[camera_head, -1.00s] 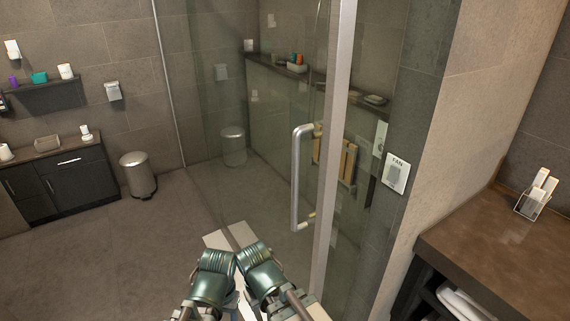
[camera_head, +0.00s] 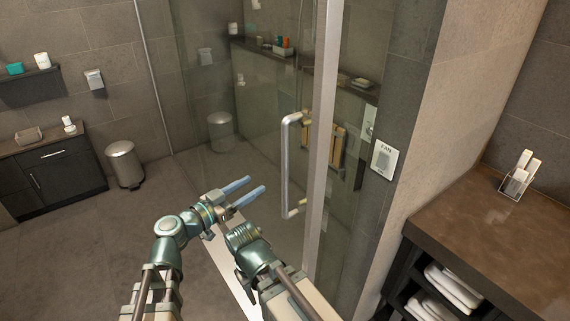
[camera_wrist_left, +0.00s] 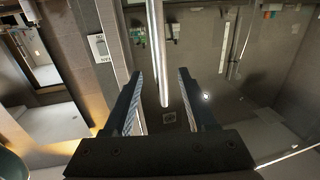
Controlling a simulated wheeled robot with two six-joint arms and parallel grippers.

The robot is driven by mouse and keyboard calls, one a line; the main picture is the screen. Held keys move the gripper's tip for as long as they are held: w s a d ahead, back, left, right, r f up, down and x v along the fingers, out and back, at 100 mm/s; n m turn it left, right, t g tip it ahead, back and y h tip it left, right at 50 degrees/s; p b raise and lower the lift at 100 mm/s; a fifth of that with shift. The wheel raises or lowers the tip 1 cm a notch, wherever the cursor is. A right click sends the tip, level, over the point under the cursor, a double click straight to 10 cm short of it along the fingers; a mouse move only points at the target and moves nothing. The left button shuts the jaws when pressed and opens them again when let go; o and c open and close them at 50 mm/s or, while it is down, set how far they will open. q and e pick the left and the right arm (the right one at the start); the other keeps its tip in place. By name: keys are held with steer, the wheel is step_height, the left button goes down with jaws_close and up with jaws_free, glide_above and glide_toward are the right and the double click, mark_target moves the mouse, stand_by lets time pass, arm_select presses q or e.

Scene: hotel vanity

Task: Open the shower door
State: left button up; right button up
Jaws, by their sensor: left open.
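The shower door (camera_head: 240,100) is a clear glass panel with a pale metal edge frame (camera_head: 322,130). It looks shut. Its upright silver handle (camera_head: 286,165) is on the glass near that frame. My left gripper (camera_head: 257,185) is open and empty, its two blue fingers pointing toward the handle from its left, apart from it. In the left wrist view a bright bar that appears to be the handle (camera_wrist_left: 157,45) runs between the open left fingers (camera_wrist_left: 160,72), beyond their tips. My right arm shows at the bottom centre; its fingers do not show.
A fan switch (camera_head: 384,160) is on the wall right of the door. A brown counter (camera_head: 480,235) with towels below stands at the right. A dark cabinet (camera_head: 45,180) and a bin (camera_head: 125,165) stand at the left. The floor (camera_head: 80,260) between is clear.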

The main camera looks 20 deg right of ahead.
mark_target(283, 166)
arm_select(q)
steer(key=shift+w+r, duration=0.1)
steer(key=x, duration=1.3)
steer(key=shift+w+d, duration=0.2)
steer(key=shift+d, duration=0.1)
jaws_close()
stand_by(1.0)
